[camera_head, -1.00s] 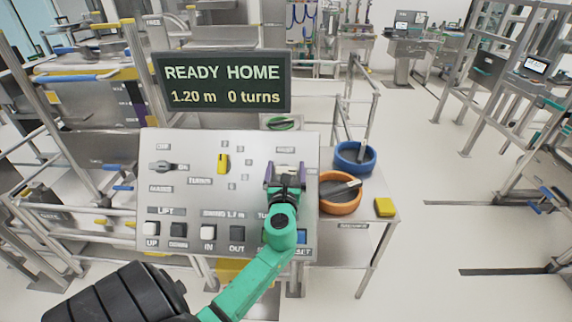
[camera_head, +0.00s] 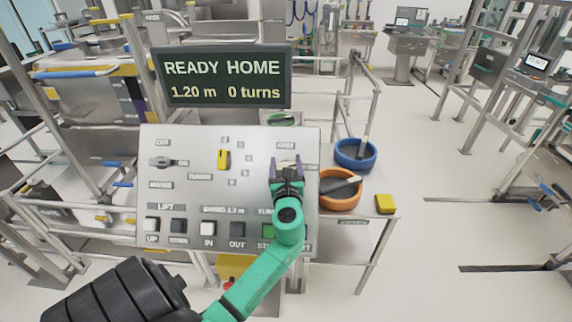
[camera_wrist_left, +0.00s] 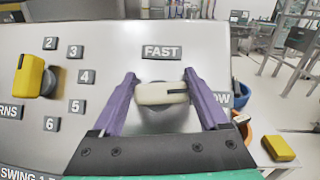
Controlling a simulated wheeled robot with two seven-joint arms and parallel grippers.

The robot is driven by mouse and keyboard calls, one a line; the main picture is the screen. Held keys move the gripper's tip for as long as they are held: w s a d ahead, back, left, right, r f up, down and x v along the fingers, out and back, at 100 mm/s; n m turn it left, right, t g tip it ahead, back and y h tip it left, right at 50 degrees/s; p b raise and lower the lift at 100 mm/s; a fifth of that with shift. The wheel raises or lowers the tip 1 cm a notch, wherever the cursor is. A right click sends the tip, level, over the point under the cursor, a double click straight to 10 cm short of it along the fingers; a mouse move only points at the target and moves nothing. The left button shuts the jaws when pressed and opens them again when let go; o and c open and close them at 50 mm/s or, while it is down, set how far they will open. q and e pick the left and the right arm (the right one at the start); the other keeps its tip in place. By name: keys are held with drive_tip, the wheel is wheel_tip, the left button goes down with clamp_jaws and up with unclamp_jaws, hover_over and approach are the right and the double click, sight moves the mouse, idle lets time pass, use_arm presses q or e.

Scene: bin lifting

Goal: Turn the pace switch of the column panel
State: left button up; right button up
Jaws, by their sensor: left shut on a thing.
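The pace switch (camera_wrist_left: 163,95) is a cream-white knob on the grey column panel (camera_head: 200,190). In the left wrist view it lies level, its black line at the right end towards the partly covered SLOW label (camera_wrist_left: 221,99); the FAST label (camera_wrist_left: 162,52) is above it. My left gripper (camera_head: 286,164) is at the panel's right part, with its purple fingers on both ends of the knob, shut on it. It also shows in the left wrist view (camera_wrist_left: 160,80). In the head view the gripper hides most of the switch. My right gripper is not in view.
A display (camera_head: 222,77) above the panel reads READY HOME, 1.20 m, 0 turns. A yellow turns knob (camera_head: 223,159) and push buttons share the panel. Blue (camera_head: 356,155) and orange (camera_head: 340,193) bowls and a yellow block (camera_head: 385,204) stand on a table at right. Open floor lies further right.

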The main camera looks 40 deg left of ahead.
use_arm(q)
drive_tip(key=n+g+y, duration=0.1)
drive_tip(key=n, duration=0.2)
drive_tip(key=n+g+y+b, duration=0.1)
drive_tip(key=n+g, duration=0.1)
drive_tip(key=shift+s+a+n+g, duration=0.1)
drive_tip(key=shift+n+g, duration=0.2)
drive_tip(key=shift+n, duration=0.1)
drive_tip(key=n+g, duration=0.1)
drive_tip(key=n, duration=0.1)
drive_tip(key=n+g, duration=0.2)
drive_tip(key=shift+s+a+n+y, duration=0.1)
drive_tip(key=shift+a+n+y, duration=0.05)
drive_tip(key=shift+n+y, duration=0.25)
drive_tip(key=n+g, duration=0.1)
drive_tip(key=n, duration=0.1)
drive_tip(key=n+g+h, duration=0.1)
drive_tip(key=n+g, duration=0.1)
drive_tip(key=n, duration=0.1)
drive_tip(key=shift+s+g+p, duration=0.15)
drive_tip(key=shift+g+p, duration=0.15)
drive_tip(key=shift+s+a+f+n+g+h+p, duration=0.1)
drive_tip(key=shift+n+g+h+p, duration=0.4)
drive_tip(key=shift+n, duration=0.5)
drive_tip(key=shift+s+f+n+g+h+p, duration=0.15)
drive_tip(key=shift+n+g+h, duration=0.15)
drive_tip(key=shift+n+g, duration=0.5)
drive_tip(key=shift+w+n, duration=0.1)
drive_tip(key=shift+n, duration=0.3)
